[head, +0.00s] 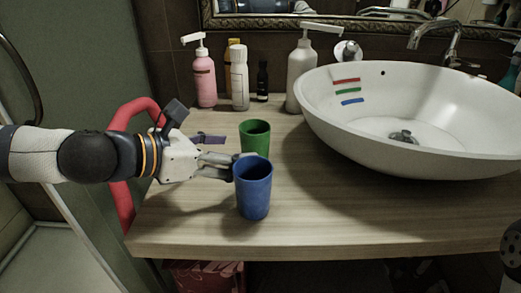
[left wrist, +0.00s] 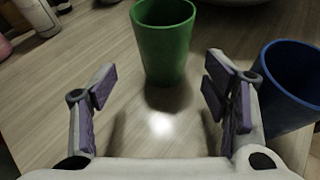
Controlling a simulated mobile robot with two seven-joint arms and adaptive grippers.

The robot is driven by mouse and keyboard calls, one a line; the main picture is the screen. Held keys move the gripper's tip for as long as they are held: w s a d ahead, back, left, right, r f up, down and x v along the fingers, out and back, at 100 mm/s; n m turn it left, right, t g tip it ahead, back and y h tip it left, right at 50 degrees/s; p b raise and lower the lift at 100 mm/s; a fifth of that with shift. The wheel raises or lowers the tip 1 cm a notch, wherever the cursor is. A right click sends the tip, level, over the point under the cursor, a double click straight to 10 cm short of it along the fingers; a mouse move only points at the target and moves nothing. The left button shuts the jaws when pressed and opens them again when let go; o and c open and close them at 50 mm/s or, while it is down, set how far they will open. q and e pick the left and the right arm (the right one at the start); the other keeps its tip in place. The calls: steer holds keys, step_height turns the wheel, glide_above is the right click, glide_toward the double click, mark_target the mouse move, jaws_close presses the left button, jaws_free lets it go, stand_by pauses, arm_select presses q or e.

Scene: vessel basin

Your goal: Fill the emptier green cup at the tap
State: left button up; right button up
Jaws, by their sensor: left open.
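One green cup (head: 255,136) stands upright on the wooden counter, behind a blue cup (head: 254,190). My left gripper (head: 222,156) is open and empty, just left of the two cups. In the left wrist view the green cup (left wrist: 163,42) is ahead of the gap between my open fingers (left wrist: 160,95), apart from them. The blue cup (left wrist: 291,85) stands just outside the finger on the right there. The tap (head: 436,38) rises behind the white basin (head: 430,162). The inside of the green cup is too dark to tell its level.
A pink pump bottle (head: 205,80), a white bottle (head: 240,79), a small dark bottle (head: 262,80) and a large pump bottle (head: 302,72) line the back wall. The basin, with red, green and blue marks inside, fills the right side. The front counter (head: 330,215) is clear.

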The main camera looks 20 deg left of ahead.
mark_target(243, 149)
arm_select(q)
steer(key=x, duration=0.2)
steer(key=b+x, duration=0.1)
steer(key=x, duration=0.2)
steer(key=shift+w+d+r+b, duration=0.15)
steer(key=shift+w+d+b, duration=0.15)
steer(key=shift+d, duration=0.2)
steer(key=shift+w+d, duration=0.15)
steer(key=shift+w, duration=0.05)
steer(key=shift+r, duration=0.2)
steer(key=c, duration=1.2)
arm_select(e)
steer(key=shift+s+f+g, duration=0.4)
steer(key=shift+s+f, duration=0.55)
steer(key=shift+f, duration=0.2)
